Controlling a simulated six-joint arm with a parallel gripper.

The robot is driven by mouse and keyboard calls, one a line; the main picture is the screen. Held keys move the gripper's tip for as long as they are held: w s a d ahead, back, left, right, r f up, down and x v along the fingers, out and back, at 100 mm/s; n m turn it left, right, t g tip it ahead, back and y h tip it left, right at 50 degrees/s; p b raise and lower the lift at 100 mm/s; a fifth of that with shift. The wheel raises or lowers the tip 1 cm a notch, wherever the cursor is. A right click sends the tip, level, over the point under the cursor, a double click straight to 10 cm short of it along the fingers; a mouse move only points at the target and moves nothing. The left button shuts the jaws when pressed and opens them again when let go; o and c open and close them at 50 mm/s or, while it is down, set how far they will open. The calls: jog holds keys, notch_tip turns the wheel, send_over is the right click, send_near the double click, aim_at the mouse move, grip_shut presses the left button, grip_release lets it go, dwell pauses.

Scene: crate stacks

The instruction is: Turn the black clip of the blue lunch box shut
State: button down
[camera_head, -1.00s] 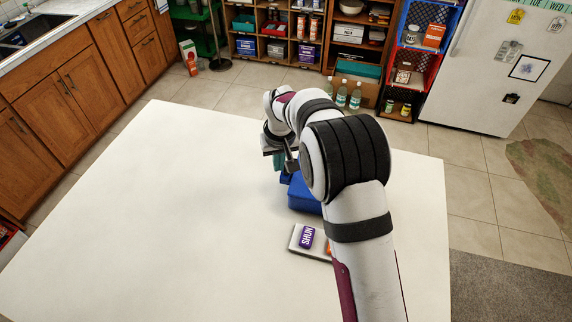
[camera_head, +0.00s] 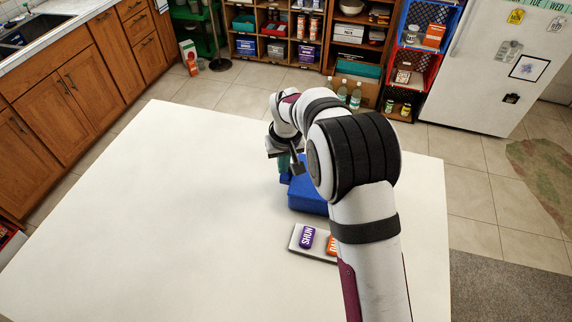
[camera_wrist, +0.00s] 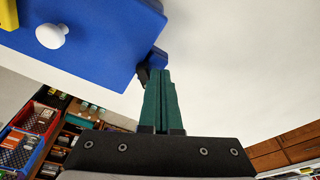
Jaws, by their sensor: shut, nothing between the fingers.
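The blue lunch box (camera_head: 307,200) stands on the white table, partly hidden behind my arm in the head view. In the wrist view the blue box (camera_wrist: 90,35) fills the upper left, with a white knob on it. A small blue part (camera_wrist: 154,60) sticks out at its corner. A dark piece, probably the black clip (camera_wrist: 142,77), shows just left of my fingertips. My gripper (camera_wrist: 158,74) has its green fingers shut and empty, close beside that piece; I cannot tell whether they touch. In the head view my gripper (camera_head: 284,170) is at the box's far left end.
A pale tray (camera_head: 314,254) with a purple packet (camera_head: 307,237) and an orange packet (camera_head: 332,244) lies in front of the box. A yellow part (camera_wrist: 8,14) shows at the wrist view's corner. The table's left side is clear.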

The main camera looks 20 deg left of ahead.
jog(key=shift+d, duration=0.3)
jog(key=shift+w+d, duration=0.1)
jog(key=shift+d, duration=0.3)
jog(key=shift+w+d, duration=0.25)
jog(key=shift+d, duration=0.1)
dwell(0.4)
